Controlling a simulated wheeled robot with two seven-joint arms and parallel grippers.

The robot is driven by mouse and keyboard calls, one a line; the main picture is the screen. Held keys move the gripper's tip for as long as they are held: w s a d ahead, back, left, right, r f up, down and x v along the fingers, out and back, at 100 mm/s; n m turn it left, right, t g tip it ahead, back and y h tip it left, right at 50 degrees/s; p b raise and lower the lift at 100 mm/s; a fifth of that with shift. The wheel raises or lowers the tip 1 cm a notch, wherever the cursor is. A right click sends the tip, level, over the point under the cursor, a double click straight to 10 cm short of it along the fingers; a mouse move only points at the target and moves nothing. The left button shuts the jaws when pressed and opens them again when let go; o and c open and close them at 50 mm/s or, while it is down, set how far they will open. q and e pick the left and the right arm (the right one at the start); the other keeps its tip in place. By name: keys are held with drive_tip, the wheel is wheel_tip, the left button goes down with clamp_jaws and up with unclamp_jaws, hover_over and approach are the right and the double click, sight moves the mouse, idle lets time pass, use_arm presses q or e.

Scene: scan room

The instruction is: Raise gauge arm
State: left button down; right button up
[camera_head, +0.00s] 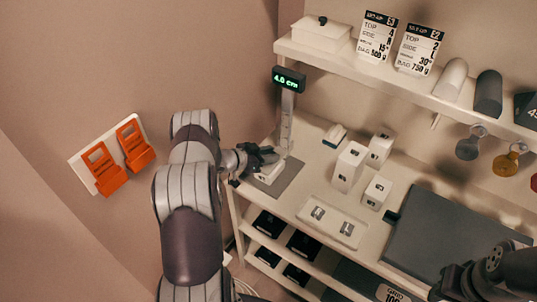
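The height gauge is a pale upright column (286,118) at the back left of the bench, topped by a dark display (289,80) with green digits that seem to read 4.0 cm. My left gripper (264,157) is at the foot of the column, just above a small white block (270,172) on a grey mat (290,178). The gauge arm cannot be made out apart from the dark fingers there. Whether the fingers grip it is too small to tell. My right gripper (452,284) is at the bottom right, away from the gauge, its fingers unclear.
White blocks (349,167) and a white tray (332,222) stand right of the gauge. A dark grey panel (440,235) covers the bench's right part. A shelf (380,79) with a lidded box (321,34) and cards overhangs the back. Orange holders (134,145) hang on the left wall.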

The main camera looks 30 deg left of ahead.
use_arm(q)
wheel_tip(320, 180, up, 16)
drive_tip(key=p, duration=0.9)
drive_tip(key=shift+r, duration=0.2)
drive_tip(key=shift+w+a+r, duration=0.1)
drive_tip(key=c, duration=1.1)
unclamp_jaws()
drive_tip(key=shift+c, duration=0.2)
drive_tip(key=shift+o, duration=1.4)
drive_tip(key=shift+s, duration=0.2)
